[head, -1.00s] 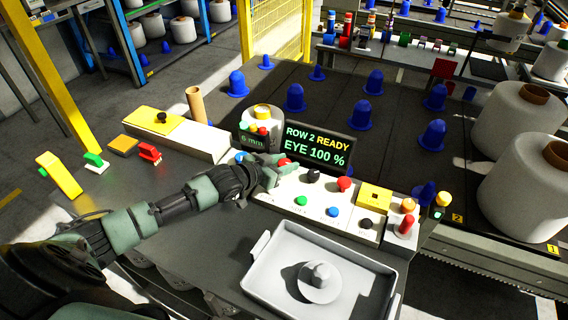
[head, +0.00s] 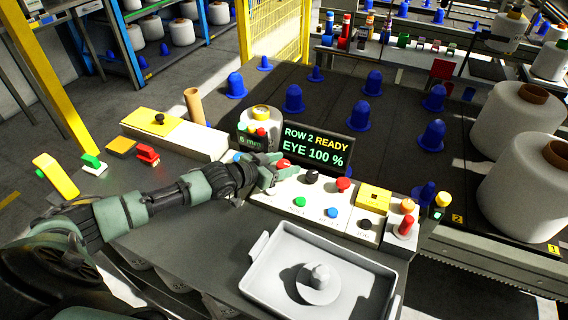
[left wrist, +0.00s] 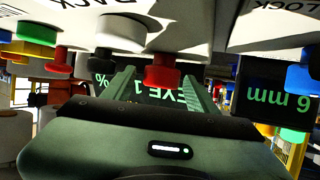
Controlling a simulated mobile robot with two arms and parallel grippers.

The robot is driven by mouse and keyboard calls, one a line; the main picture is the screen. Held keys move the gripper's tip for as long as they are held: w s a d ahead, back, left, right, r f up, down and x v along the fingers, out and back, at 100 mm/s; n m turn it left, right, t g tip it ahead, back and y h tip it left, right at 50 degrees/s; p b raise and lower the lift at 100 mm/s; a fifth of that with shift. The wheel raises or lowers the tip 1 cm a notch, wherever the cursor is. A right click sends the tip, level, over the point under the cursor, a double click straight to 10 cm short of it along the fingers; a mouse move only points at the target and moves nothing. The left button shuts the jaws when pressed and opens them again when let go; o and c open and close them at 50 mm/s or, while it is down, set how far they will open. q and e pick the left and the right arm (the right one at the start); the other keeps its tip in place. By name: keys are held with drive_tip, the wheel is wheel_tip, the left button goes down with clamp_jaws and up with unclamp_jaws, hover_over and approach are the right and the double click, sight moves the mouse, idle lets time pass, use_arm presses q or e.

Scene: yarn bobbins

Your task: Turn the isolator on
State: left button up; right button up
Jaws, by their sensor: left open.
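A white control panel (head: 322,200) stands on the grey bench, with several coloured buttons and knobs. No label I can read names the isolator, so I cannot tell which control it is. My left gripper (head: 272,173) is at the panel's left end, beside a red control (head: 284,164). In the left wrist view, upside down, the open fingers (left wrist: 160,92) lie on both sides of a red knob (left wrist: 163,72); I cannot tell if they touch it. My right gripper is not in view.
A display (head: 316,147) reads "ROW 2 READY, EYE 100 %" behind the panel. A grey tray (head: 262,285) with a pale cone-shaped piece stands in front. A yellow-topped box (head: 152,121) with a black knob is at left. Large yarn bobbins (head: 515,192) stand at right.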

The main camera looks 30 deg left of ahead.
use_arm(q)
drive_tip(key=shift+v, duration=3.9)
drive_tip(key=shift+r+p, duration=0.1)
drive_tip(key=shift+p, duration=0.2)
